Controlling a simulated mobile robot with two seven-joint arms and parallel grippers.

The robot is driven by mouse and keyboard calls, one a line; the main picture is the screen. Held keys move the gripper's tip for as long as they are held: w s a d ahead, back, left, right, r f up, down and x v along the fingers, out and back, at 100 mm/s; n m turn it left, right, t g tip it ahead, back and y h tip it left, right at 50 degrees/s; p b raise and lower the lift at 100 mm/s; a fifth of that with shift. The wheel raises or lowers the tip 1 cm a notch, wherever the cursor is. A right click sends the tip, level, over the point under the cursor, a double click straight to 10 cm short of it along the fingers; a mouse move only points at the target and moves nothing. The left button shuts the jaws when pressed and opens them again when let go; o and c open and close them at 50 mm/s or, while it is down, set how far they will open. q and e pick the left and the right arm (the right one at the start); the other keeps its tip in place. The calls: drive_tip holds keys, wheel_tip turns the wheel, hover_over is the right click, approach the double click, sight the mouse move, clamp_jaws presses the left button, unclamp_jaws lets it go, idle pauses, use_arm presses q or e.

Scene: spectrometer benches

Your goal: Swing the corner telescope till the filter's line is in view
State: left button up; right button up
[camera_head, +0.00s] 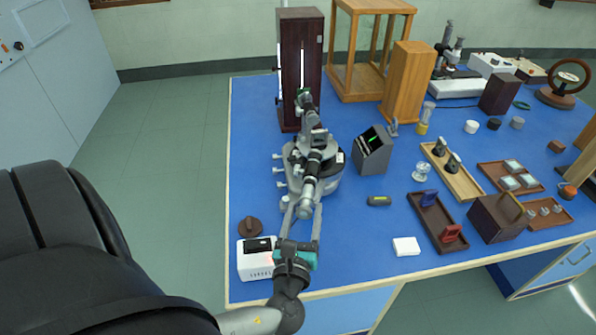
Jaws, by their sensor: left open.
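The spectrometer stands near the left edge of the blue bench, with a round dark and silver body (329,184). Its telescope (312,176) is a grey and black tube pointing toward me, eyepiece end nearest. My left gripper (303,208) reaches in from the front, open, its two long fingers on either side of the eyepiece end. I cannot tell whether they touch the tube. A grey display box (372,158) right of the spectrometer has a dark screen with a short slanted green line. My right gripper is not in view.
A tall dark cabinet (302,60) stands behind the spectrometer. A white box (256,262) and a brown knob-topped disc (250,226) lie beside my left gripper. A brown tray (425,208) holds blue and red pieces. A white block (406,246) lies near the front edge.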

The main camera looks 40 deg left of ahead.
use_arm(q)
drive_tip(key=v, duration=0.8)
drive_tip(key=shift+s+d, duration=0.1)
